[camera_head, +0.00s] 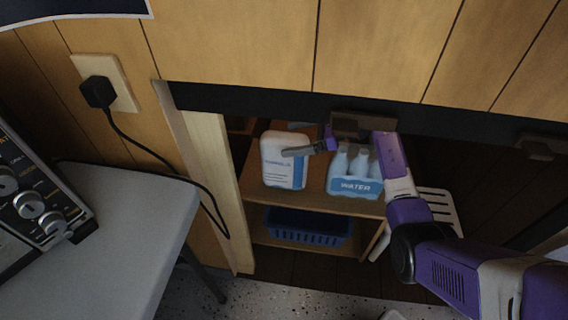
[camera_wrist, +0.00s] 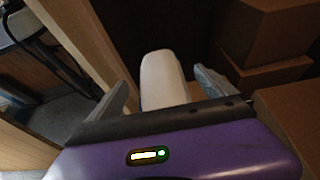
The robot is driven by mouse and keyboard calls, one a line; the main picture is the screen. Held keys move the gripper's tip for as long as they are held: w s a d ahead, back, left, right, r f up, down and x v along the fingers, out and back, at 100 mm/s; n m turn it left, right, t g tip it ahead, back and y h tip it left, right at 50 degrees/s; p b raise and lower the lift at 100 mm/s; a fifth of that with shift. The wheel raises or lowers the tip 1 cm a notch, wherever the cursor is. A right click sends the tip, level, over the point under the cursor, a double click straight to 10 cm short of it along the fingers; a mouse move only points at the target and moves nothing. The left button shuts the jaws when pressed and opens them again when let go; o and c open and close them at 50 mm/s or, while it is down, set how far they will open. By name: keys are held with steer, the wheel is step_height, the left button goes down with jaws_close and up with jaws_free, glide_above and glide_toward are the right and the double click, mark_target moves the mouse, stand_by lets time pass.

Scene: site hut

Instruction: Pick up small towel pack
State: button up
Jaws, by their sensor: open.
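The small towel pack (camera_head: 284,172) is a white, rounded upright pack with a blue-lettered label, too small to read surely. It stands on the upper shelf, left of a blue water pack. My gripper (camera_head: 299,139) reaches in from the right, with one grey finger across the pack's upper front. In the wrist view, my gripper (camera_wrist: 160,78) is open and the white pack (camera_wrist: 162,78) shows between its two fingers, with gaps at both sides. The palm hides the pack's lower part there. I cannot tell whether a finger touches it.
The blue water pack (camera_head: 356,186) with several bottles stands close on the right. A dark blue basket (camera_head: 307,226) is on the lower shelf. A pale wooden post (camera_head: 215,190) bounds the left. Brown boxes (camera_wrist: 272,30) are beyond in the wrist view. A dark ledge runs above.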

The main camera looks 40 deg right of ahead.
mark_target(285, 139)
steer(key=shift+x, duration=1.55)
steer(key=shift+c, duration=0.2)
steer(key=shift+r, duration=0.1)
jaws_close()
